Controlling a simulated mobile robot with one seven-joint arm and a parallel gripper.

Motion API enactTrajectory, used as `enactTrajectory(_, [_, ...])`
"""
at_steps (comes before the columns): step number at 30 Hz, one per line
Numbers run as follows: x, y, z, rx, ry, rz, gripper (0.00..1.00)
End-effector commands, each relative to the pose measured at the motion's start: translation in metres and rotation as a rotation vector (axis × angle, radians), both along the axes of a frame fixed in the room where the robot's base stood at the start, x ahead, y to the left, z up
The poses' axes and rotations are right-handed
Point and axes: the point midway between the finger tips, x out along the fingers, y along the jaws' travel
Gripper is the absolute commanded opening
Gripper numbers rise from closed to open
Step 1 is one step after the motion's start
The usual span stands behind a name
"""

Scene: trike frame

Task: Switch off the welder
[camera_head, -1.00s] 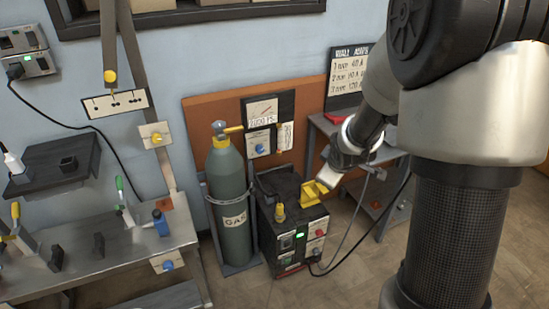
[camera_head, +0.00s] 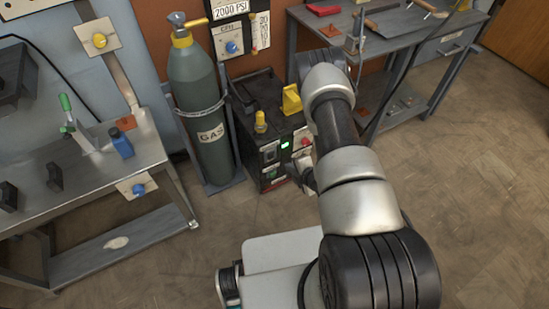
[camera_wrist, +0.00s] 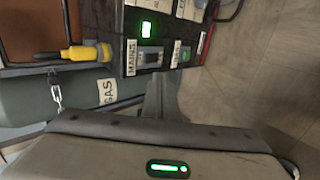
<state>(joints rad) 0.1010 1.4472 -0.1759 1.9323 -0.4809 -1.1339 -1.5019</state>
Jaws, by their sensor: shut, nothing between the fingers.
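The welder (camera_head: 262,120) is a dark box standing on the floor right of the gas cylinder. Its front panel has a lit green lamp (camera_head: 285,145), which also shows in the wrist view (camera_wrist: 149,30). Beside the lamp in the wrist view is a dark switch (camera_wrist: 150,56) next to a MAINS label (camera_wrist: 131,57); its position is too small to read. My gripper (camera_head: 304,172) is in front of the panel's right side, partly hidden by my arm. In the wrist view my gripper's fingers (camera_wrist: 160,95) are shut and empty, just short of the panel; contact cannot be told.
The grey-green gas cylinder (camera_head: 205,110) stands chained close left of the welder. A metal bench (camera_head: 100,190) is at the left and a grey worktable (camera_head: 345,25) is behind right. A cable runs down near the worktable. The floor in front is clear.

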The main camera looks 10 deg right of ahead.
Motion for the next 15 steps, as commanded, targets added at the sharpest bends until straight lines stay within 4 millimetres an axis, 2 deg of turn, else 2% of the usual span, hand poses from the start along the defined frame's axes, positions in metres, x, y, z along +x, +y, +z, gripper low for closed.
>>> enactTrajectory(3, [-0.0054,0.0016,-0.0087,-0.004,-0.007,0.016,0.0])
enactTrajectory(15, [-0.0026,0.0031,-0.0118,-0.003,-0.007,0.017,0.0])
